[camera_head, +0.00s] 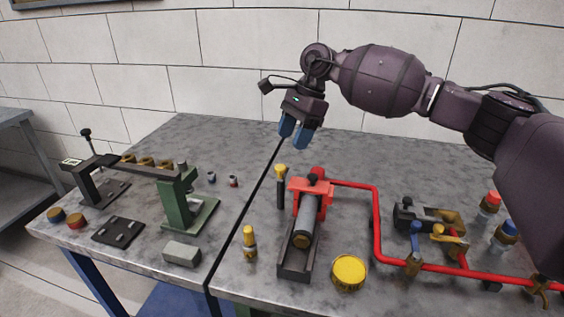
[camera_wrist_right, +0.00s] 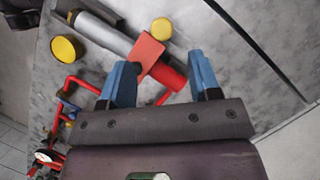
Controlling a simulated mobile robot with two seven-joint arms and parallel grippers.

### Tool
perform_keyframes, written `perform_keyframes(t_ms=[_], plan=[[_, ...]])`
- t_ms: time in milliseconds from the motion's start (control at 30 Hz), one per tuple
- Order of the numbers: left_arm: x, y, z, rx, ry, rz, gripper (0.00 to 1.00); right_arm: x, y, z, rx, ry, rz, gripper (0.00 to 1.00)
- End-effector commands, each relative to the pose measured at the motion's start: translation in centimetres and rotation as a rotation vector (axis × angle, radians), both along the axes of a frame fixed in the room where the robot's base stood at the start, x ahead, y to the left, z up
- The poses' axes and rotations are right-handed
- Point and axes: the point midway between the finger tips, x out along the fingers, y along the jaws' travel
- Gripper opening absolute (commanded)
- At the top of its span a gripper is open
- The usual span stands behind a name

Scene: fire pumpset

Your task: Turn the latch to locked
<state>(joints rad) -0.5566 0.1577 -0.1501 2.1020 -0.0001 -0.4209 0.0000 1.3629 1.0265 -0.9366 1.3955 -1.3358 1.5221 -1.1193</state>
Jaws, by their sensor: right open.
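My right gripper (camera_head: 294,134) is open and empty, pointing down above the back of the table. Its two blue fingers also show in the wrist view (camera_wrist_right: 163,82). In the head view the gripper is above and behind a red bracket (camera_head: 311,190) around a grey cylinder (camera_head: 306,220). The bracket (camera_wrist_right: 147,52) also shows between and beyond the fingers in the wrist view. A yellow-topped black post (camera_head: 281,185) stands just left of the bracket, apart from the fingers. I cannot tell for sure which part is the latch. My left gripper is out of view.
A red pipe (camera_head: 376,220) with blue and yellow valve handles runs along the right. A yellow round cap (camera_head: 349,271) lies in front. A green stand (camera_head: 178,205) with a dark arm is at left. The back middle tabletop is clear; a block wall is behind.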

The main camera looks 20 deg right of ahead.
Motion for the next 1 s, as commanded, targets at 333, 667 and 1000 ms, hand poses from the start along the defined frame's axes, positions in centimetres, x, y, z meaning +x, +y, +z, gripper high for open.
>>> perform_keyframes(t_ms=[333,667,1000], plan=[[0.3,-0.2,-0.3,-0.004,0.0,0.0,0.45,-0.4,2.2,-5.3,0.001,0.003,0.001,0.57],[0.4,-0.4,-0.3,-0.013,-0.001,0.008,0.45,-0.5,2.7,-6.8,0.001,0.001,-0.001,0.57],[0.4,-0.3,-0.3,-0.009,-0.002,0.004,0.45,-0.5,2.8,-6.8,0.001,0.001,0.0,0.35]])
